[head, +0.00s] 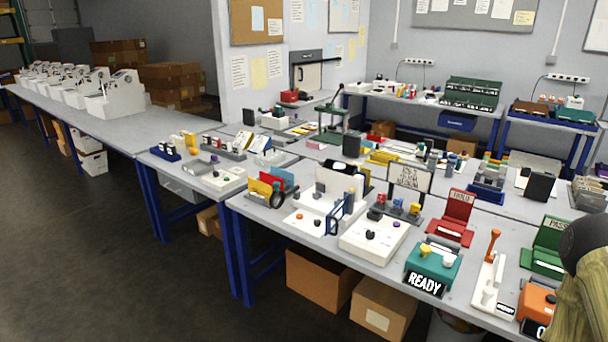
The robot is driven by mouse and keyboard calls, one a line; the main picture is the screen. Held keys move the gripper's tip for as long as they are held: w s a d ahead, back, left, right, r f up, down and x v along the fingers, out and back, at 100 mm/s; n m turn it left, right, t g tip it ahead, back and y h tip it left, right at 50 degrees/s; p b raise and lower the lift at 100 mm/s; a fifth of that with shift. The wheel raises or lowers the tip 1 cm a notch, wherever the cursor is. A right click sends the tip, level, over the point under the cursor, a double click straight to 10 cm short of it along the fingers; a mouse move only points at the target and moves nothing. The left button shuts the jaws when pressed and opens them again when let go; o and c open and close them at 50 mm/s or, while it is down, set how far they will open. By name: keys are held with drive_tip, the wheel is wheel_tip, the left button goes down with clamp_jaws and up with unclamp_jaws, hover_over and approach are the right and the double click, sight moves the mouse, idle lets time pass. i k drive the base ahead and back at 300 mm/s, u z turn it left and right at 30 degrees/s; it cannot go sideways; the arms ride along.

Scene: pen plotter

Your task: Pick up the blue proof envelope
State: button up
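A small stand (268,202) near the left end of the nearest long table holds upright coloured flat pieces. One is yellow (261,188), one is red (270,181) and one is blue (284,175). The blue one stands at the back and is partly covered by the red one. It looks like the blue proof envelope, but it is too small to read any label. My gripper is not in view. A dark and olive rounded shape at the lower right edge may be part of my arm, far from the stand.
A dark ring (278,199) stands beside the stand. A white plotter-like device (336,192) and a blue frame (338,214) stand to its right. A teal READY box (432,266) and a red holder (453,222) are farther right. Cardboard boxes (320,277) sit under the table. The floor (110,260) at left is clear.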

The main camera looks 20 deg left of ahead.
sight(288, 177)
drive_tip(key=u, duration=0.5)
drive_tip(key=i, duration=1)
drive_tip(key=u, duration=0.8)
